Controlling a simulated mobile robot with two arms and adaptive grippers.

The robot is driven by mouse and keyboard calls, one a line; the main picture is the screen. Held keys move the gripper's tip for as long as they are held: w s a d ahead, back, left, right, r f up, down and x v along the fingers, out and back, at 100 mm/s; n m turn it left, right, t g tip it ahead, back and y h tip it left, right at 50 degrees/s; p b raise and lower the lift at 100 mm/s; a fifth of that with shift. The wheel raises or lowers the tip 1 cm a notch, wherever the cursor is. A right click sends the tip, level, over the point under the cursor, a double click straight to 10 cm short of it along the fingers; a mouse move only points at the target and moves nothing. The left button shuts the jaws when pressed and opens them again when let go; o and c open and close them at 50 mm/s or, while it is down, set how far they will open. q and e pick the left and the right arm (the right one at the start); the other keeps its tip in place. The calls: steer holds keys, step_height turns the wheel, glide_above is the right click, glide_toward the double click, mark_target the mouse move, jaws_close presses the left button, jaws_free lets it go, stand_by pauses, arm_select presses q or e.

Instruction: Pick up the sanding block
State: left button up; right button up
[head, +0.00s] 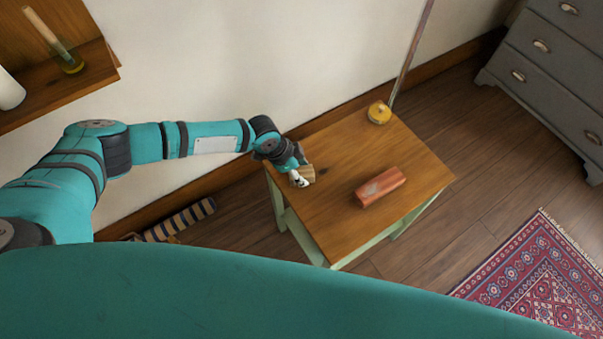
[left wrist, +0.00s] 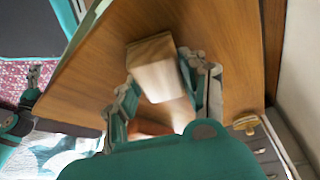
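A small light wooden block, which looks like the sanding block (head: 309,173), is at the left edge of the wooden table top. My left gripper (head: 300,176) is at it and partly hides it in the head view. In the left wrist view, the block (left wrist: 152,62) lies between the two fingers of my left gripper (left wrist: 158,66), one finger along each side. The fingertips are very close to its sides; I cannot tell whether they press on it or whether the block rests on the table.
The table (head: 345,145) also bears a reddish brick-like block (head: 380,187) to the right and a round yellow object (head: 379,113) at the back corner. A wall is behind. A grey dresser (head: 550,65) and patterned rug (head: 545,275) are at the right.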

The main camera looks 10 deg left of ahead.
mark_target(303, 174)
arm_select(q)
steer(key=c, duration=0.4)
steer(key=shift+c, duration=0.2)
steer(key=shift+r, duration=0.45)
steer(key=v, duration=0.2)
steer(key=shift+s+d+r, duration=0.1)
steer(key=shift+s+r, duration=0.2)
steer(key=shift+r, duration=0.15)
steer(key=s+a, duration=0.3)
steer(key=s, duration=0.4)
steer(key=s+a+r, duration=0.1)
steer(key=s+a, duration=0.1)
steer(key=s, duration=0.5)
steer(key=shift+a+r, duration=0.25)
steer(key=shift+a, duration=0.15)
steer(key=shift+w, duration=0.1)
